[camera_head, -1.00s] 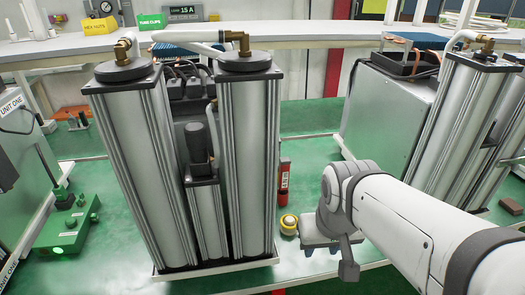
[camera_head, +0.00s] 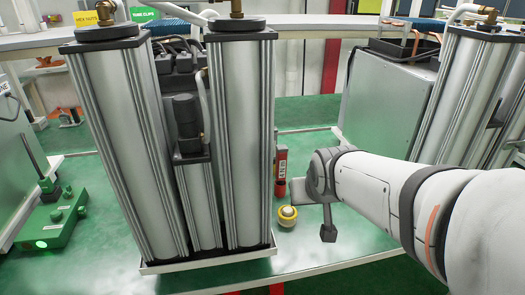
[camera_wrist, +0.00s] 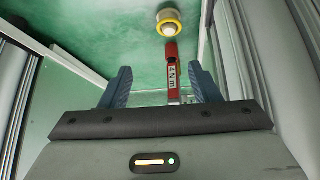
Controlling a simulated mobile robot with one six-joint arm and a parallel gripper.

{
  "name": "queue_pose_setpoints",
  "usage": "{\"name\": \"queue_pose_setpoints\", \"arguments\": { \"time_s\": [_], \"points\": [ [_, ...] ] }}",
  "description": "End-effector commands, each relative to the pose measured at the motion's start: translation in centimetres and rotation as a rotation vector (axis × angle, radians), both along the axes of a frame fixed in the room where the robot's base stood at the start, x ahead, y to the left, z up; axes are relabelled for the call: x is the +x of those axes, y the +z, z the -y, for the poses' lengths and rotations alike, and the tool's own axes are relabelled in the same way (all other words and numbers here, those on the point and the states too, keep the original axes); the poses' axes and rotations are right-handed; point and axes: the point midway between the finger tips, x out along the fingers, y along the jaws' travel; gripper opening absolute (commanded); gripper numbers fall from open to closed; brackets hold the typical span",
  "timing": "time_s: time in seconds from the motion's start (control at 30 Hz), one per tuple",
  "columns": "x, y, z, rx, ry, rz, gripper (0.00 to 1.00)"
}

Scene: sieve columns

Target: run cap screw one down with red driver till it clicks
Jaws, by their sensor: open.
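The red driver (camera_head: 281,170) stands upright beside the right-hand silver column, with a white "4 N m" label. In the wrist view the driver (camera_wrist: 171,54) shows between my two blue fingers, right of centre. My gripper (camera_wrist: 161,82) is open, and no contact with the driver shows. In the head view my wrist is just right of the driver, and the fingers are not clear there. I cannot make out cap screw one in either view.
A yellow-ringed round item (camera_head: 287,216) sits on the green floor by the driver. Two tall silver columns (camera_head: 238,150) stand close on the left. A green block (camera_head: 52,222) with a lit button is at far left. A grey cabinet (camera_head: 385,110) stands behind my arm.

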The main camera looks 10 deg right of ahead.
Motion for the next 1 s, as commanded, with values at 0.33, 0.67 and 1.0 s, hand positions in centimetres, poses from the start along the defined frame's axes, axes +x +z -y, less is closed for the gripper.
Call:
{"name": "queue_pose_setpoints", "arguments": {
  "time_s": [0.33, 0.67, 1.0],
  "points": [
    [14.1, -6.1, 0.5, 0.001, 0.035, 0.515, 0.56],
    [21.1, -7.5, -0.6, 0.050, 0.115, 0.896, 0.56],
    [23.8, -7.0, -1.1, 0.065, 0.134, 0.961, 0.56]
  ]
}}
